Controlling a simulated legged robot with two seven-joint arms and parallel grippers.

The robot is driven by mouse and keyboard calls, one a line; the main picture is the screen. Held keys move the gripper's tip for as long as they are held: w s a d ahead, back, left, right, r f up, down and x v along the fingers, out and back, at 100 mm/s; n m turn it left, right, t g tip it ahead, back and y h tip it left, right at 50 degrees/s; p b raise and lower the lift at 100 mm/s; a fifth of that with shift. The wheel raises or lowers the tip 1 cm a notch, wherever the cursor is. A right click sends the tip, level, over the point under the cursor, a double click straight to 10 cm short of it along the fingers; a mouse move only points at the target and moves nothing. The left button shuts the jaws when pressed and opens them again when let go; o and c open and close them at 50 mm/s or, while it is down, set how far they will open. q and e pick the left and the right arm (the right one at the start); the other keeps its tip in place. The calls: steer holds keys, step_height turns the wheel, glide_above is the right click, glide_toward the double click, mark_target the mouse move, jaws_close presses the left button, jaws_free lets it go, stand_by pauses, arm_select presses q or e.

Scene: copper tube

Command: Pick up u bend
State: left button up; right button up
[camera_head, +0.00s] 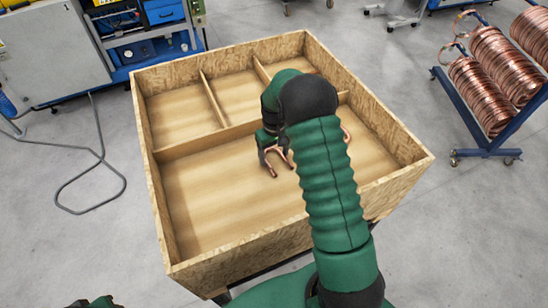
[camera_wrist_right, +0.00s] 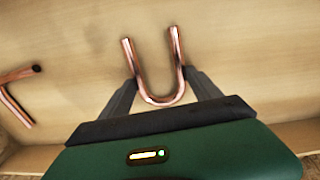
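A copper U bend (camera_wrist_right: 152,98) shows in the middle of the wrist view, its two legs pointing away from my right gripper. In the head view the copper prongs (camera_head: 270,168) show just below that gripper, in the large front compartment of the wooden crate (camera_head: 225,262). My right gripper (camera_wrist_right: 162,80) is open, its two dark fingers spread on either side of the bend. The left finger partly overlaps the left leg in view; I cannot tell whether either finger touches it. In the head view my right arm hides much of this. My left gripper is not in view.
Another copper piece (camera_wrist_right: 14,84) lies at the left of the wrist view. Some copper (camera_head: 346,133) shows right of my arm in the head view. The crate has thin dividers (camera_head: 213,98) and raised walls. The left of its front compartment is bare.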

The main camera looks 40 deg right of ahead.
steer(key=shift+s+d, duration=0.1)
steer(key=shift+d, duration=0.25)
steer(key=c, duration=0.7)
steer(key=shift+d, duration=0.15)
steer(key=shift+c, duration=0.2)
